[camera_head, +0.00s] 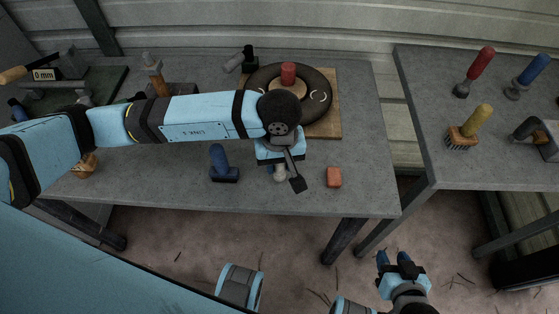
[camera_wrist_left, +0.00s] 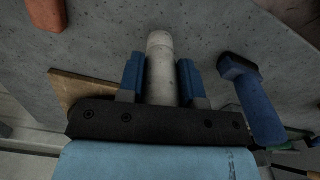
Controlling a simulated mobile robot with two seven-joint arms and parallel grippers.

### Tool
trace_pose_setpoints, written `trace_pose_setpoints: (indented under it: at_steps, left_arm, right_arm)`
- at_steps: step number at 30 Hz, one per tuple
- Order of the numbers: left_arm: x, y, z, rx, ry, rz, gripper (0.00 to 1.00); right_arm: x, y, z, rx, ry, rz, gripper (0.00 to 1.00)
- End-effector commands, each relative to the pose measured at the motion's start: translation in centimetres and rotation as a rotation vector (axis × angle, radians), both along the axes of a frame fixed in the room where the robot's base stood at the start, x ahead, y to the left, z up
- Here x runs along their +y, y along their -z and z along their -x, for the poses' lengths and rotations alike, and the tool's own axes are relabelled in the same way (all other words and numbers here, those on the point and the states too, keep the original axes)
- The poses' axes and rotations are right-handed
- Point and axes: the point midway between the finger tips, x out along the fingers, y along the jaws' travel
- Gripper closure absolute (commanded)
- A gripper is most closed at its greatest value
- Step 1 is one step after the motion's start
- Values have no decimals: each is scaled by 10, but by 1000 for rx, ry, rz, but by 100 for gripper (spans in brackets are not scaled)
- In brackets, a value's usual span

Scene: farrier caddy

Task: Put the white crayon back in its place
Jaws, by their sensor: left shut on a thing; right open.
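The white crayon (camera_wrist_left: 160,50) is a pale cylinder between the two blue fingers of my left gripper (camera_wrist_left: 161,82), which is shut on it. In the head view the crayon's pale end (camera_head: 280,174) shows below my left gripper (camera_head: 279,160), over the front part of the grey table; my wrist hides the rest. I cannot tell whether the crayon touches the tabletop. My right gripper (camera_head: 397,261) is open and empty, low in front of the table. I cannot make out the crayon's place.
A blue-handled tool (camera_head: 222,165) stands left of my left gripper, and a red block (camera_head: 334,177) lies right of it. Behind are a black ring (camera_head: 318,84) and red cylinder (camera_head: 288,73) on a wooden board (camera_head: 330,120). A second table (camera_head: 430,90) holds several handled tools.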

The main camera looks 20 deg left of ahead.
Motion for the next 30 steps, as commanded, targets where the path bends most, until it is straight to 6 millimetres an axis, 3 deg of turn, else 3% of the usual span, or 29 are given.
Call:
trace_pose_setpoints:
  at_steps: [4, 30]
  left_arm:
    - [0, 13, 0, 0, 1, 0, 100]
    - [0, 19, 0, 0, 0, -1, 100]
  right_arm:
    - [2, 4, -2, -19, -8, 2, 57]
    - [-2, 13, 2, -12, -13, 14, 57]
